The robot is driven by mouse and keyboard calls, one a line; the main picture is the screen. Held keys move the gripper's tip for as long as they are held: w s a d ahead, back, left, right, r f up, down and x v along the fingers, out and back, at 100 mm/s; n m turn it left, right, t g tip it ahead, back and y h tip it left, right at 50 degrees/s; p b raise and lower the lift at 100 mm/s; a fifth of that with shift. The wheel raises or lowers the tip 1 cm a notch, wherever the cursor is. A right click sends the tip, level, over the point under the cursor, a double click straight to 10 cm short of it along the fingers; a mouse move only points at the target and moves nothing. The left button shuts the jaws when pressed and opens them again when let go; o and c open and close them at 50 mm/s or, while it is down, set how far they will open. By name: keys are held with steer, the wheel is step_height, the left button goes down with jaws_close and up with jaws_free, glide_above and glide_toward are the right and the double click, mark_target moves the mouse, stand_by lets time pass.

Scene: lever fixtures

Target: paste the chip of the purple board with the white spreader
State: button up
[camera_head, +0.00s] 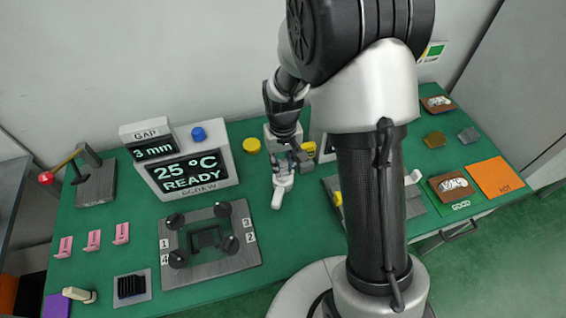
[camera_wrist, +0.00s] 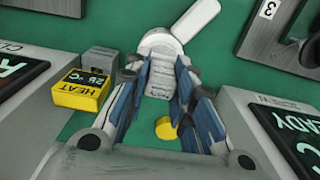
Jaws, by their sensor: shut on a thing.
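My gripper (camera_head: 284,165) is over the middle of the green table, just right of the large display. In the wrist view its fingers (camera_wrist: 158,85) are shut on a white, ribbed block, part of what looks like the white spreader (camera_wrist: 194,20). The spreader's rounded part and flat handle stick out beyond the fingertips; in the head view its handle (camera_head: 278,199) points toward the front. A flat purple piece (camera_head: 57,306), perhaps the purple board, is cut off at the bottom left. I cannot make out a chip on it.
A grey fixture (camera_head: 245,262) with several black knobs holds a dark board. The display (camera_head: 226,158) stands behind it. A yellow HEAT box (camera_wrist: 80,91) is beside the gripper. Pink clips (camera_head: 93,240), a finned black block (camera_head: 131,286) and a red-knobbed lever (camera_head: 47,178) are left.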

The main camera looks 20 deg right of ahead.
mark_target(283, 161)
steer(key=shift+r+p, duration=2.8)
steer(key=shift+r, duration=0.7)
